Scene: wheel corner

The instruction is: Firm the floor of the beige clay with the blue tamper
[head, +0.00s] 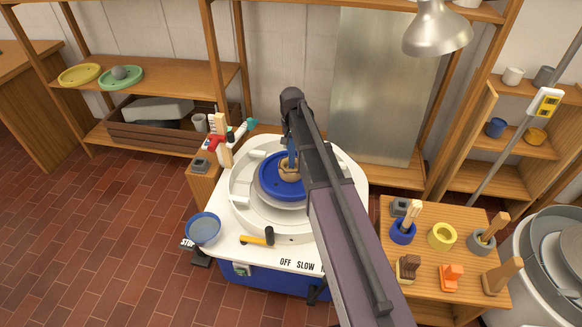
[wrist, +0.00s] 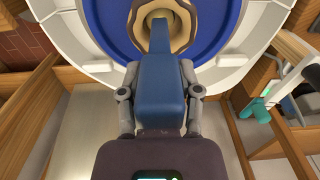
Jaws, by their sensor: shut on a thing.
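The beige clay (head: 285,174) is a ring-like pot with a hollow, on the blue wheel disc (head: 268,186). In the wrist view the clay (wrist: 186,40) is at the top, centred on the disc. My gripper (wrist: 160,98) is shut on the blue tamper (wrist: 160,75), a wide blue block with a narrow end pointing at the clay's opening. In the head view the tamper (head: 292,158) stands roughly upright over the clay's hollow, partly hidden by my arm. I cannot tell whether its end touches the clay floor.
A white splash pan (head: 244,199) surrounds the disc. A stand (head: 420,254) with several tools is at right. A lamp (head: 436,30) hangs at upper right.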

